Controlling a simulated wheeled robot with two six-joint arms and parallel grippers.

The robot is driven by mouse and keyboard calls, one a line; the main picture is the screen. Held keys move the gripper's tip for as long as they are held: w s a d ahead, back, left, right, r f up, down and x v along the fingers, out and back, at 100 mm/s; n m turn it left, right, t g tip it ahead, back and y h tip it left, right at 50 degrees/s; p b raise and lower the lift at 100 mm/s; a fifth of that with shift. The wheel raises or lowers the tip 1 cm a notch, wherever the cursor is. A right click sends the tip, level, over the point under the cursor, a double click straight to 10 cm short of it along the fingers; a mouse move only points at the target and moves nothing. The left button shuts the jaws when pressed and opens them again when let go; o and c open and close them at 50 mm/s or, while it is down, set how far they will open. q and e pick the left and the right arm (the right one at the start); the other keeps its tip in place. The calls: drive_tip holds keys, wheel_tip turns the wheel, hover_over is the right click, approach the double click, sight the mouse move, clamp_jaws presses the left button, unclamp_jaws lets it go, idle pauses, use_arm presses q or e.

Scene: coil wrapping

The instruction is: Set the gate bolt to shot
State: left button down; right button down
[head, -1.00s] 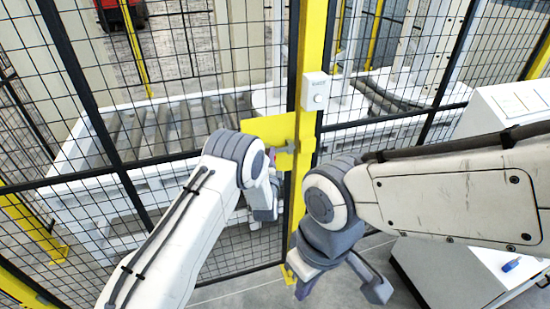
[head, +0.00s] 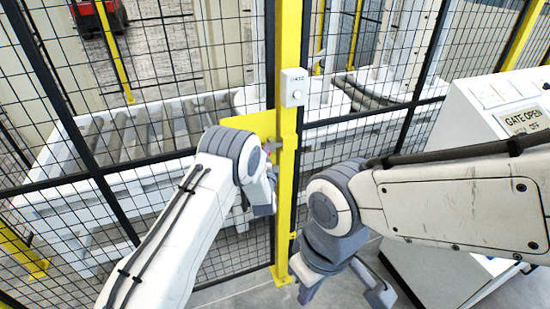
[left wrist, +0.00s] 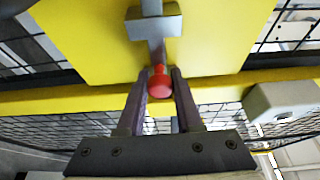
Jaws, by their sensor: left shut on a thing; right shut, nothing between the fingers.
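The yellow plate on the gate (head: 250,124) carries a grey bolt bar (left wrist: 156,50) that passes through a grey bracket (left wrist: 153,26). A red knob (left wrist: 160,83) sits at the near end of the bar. My left gripper (left wrist: 160,90) is shut on the red knob, with one finger on each side. In the head view my left gripper (head: 266,165) is mostly hidden behind its own wrist, beside the yellow post (head: 285,190). The bolt's far end is hard to see.
A small white box with a button (head: 293,87) is fixed to the post. A white console (head: 465,135) with a "GATE OPEN" display (head: 523,116) stands at the right. Black mesh fencing (head: 130,215) fills the left, with a roller conveyor (head: 150,130) behind it.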

use_arm(q)
drive_tip(key=shift+d, duration=0.2)
drive_tip(key=c, duration=0.6)
unclamp_jaws()
drive_tip(key=shift+d, duration=0.1)
drive_tip(key=shift+w, duration=0.1)
drive_tip(key=s+b, duration=0.3)
drive_tip(key=s, duration=0.7)
drive_tip(key=shift+s, duration=0.3)
